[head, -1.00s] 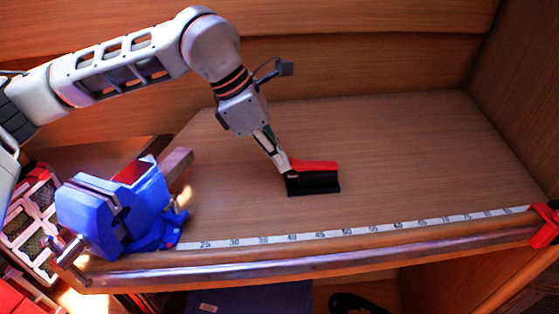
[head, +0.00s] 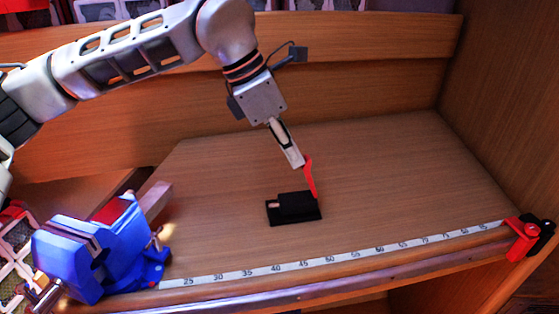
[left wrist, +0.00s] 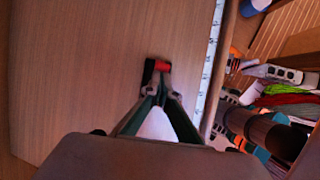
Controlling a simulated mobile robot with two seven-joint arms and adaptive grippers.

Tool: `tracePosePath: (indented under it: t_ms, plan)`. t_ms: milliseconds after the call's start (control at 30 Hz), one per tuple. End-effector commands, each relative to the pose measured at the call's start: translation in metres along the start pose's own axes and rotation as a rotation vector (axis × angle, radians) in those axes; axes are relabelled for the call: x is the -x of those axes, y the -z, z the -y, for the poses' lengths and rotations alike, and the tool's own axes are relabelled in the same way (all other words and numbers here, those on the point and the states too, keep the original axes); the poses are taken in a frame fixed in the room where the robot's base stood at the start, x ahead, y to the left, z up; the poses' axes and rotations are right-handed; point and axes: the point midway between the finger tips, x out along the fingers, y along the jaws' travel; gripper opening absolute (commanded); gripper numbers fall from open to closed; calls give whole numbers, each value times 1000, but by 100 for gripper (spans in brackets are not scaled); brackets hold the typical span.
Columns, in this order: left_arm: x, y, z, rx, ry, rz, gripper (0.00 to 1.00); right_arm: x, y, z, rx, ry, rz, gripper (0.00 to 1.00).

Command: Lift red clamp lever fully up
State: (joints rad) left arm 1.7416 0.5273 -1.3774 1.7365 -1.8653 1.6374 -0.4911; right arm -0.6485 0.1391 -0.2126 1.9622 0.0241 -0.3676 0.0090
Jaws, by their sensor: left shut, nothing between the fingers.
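The red clamp lever (head: 311,178) stands nearly upright at the right end of its black base (head: 294,208) on the wooden bench. My left gripper (head: 299,164) is shut and empty, its tips beside the lever's upper left side, apparently touching it or very close. In the left wrist view, the lever's red part (left wrist: 162,66) shows just beyond the fingertips (left wrist: 160,90), with part of the dark base beside it. My right gripper is not in view.
A blue vise (head: 100,250) stands at the bench's left front. A measuring tape strip (head: 330,257) runs along the front edge to a red and black clamp (head: 525,235) at the right corner. The bench around the lever is clear.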

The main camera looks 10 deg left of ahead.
Motion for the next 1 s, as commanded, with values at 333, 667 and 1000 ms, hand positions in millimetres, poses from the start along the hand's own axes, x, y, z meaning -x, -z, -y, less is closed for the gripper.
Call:
tracePosePath:
  t_ms: [333, 667, 1000]
  plan:
    - [0, -18, 0, 0, 0, -1, 0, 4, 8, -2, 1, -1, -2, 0]
    - [6, -21, 0, 0, -1, 0, 0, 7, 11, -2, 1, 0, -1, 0]
    - [14, -25, 0, 0, 0, 0, 0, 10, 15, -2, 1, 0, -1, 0]
